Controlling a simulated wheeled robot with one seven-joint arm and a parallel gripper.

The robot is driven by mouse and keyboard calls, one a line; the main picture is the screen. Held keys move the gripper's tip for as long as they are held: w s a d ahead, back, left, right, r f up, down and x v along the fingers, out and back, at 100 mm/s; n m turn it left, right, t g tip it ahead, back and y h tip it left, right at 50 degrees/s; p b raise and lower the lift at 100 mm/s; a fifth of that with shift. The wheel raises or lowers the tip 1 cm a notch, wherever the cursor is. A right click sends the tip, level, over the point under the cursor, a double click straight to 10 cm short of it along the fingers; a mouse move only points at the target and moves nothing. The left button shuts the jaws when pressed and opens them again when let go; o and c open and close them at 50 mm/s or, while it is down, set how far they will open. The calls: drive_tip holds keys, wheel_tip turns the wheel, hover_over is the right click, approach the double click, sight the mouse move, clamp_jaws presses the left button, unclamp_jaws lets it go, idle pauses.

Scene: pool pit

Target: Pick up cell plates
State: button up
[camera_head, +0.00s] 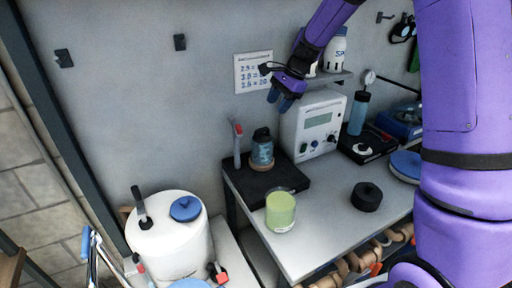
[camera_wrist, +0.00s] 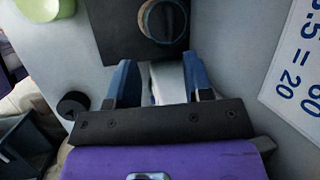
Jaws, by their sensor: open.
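I cannot pick out anything that is clearly a cell plate in either view. My gripper (camera_head: 281,97) is open and empty, high in front of the back wall, left of the shelf and above the bench. In the wrist view its two blue fingers (camera_wrist: 160,84) are spread apart. A pale, whitish shape shows between them, partly hidden by the gripper; I cannot tell whether it is within reach. A dark pad (camera_head: 270,184) on the bench carries a blue-grey jar with a black cap (camera_head: 262,148). A pale green cylinder (camera_head: 281,211) stands at the pad's front edge.
A black knobbed disc (camera_head: 367,196) lies on the bench. A white tank (camera_head: 165,240) stands at the left.

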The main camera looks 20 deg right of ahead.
drive_tip(key=shift+m, duration=0.5)
drive_tip(key=x, duration=0.3)
drive_tip(key=w+x, duration=0.1)
drive_tip(key=x, duration=0.7)
drive_tip(key=shift+w+d+f, duration=0.3)
drive_tip(key=shift+w, duration=0.15)
clamp_jaws()
